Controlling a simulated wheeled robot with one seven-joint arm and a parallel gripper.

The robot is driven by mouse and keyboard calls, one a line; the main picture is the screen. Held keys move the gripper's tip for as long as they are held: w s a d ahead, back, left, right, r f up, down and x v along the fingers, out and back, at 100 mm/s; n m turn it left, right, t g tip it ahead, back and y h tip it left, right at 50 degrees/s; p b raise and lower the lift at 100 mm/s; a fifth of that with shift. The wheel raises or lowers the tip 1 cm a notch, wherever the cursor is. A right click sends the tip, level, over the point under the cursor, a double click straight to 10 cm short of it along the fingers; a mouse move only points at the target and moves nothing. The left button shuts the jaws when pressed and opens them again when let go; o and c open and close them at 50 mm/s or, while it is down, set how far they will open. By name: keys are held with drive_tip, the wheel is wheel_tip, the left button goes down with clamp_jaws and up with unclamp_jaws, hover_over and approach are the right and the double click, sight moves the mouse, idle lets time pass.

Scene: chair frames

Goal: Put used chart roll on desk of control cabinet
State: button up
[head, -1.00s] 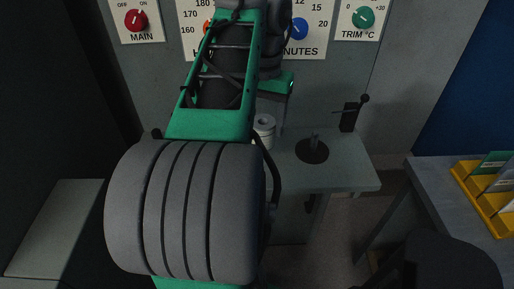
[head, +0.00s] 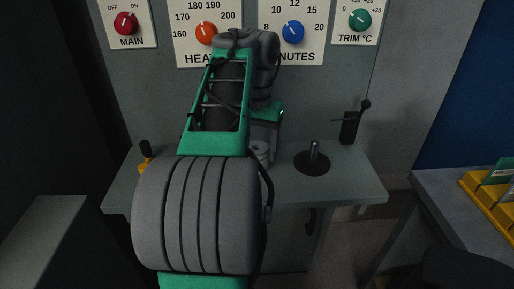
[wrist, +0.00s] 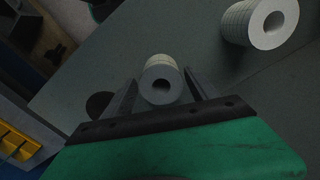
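A pale chart roll (wrist: 157,68) with a dark core hole stands between the two fingers of my gripper (wrist: 160,92) in the wrist view. The fingers flank it closely, and my gripper looks shut on it. A second, larger-looking roll (wrist: 238,24) is at the upper right of the wrist view. I cannot tell which roll is the used one.
A spindle on a dark round disc (head: 312,160) stands on the desk, right of the held roll. A black lever (head: 350,126) is at the desk's back right. A yellow-black handle (head: 145,158) is at the left. A side table with a yellow rack (head: 485,198) is at right.

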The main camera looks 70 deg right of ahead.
drive_tip(key=o, duration=0.3)
wheel_tip(320, 180, up, 12)
drive_tip(key=r+p, duration=0.1)
drive_tip(key=p, duration=1.1)
drive_tip(key=w+a+f+n+h, duration=0.1)
drive_tip(key=w+a+f+n, duration=0.2)
drive_tip(key=w+a, duration=0.25)
drive_tip(key=w+a+f+n+t, duration=0.1)
drive_tip(key=w+a+f+n, duration=0.1)
drive_tip(key=w+a+n, duration=0.4)
drive_tip(key=w+a+f+n+h, duration=0.1)
drive_tip(key=w+a+f, duration=0.2)
drive_tip(key=w+a, duration=0.35)
drive_tip(key=a+f+n+t+y, duration=0.1)
drive_tip(key=a+f+n, duration=0.2)
drive_tip(key=a, duration=0.7)
drive_tip(key=s+a+f+n+t+y, duration=0.1)
drive_tip(key=a+f+n, duration=0.3)
drive_tip(key=a, duration=0.6)
drive_tip(key=shift+a+f, duration=0.25)
drive_tip(key=shift+f, duration=0.35)
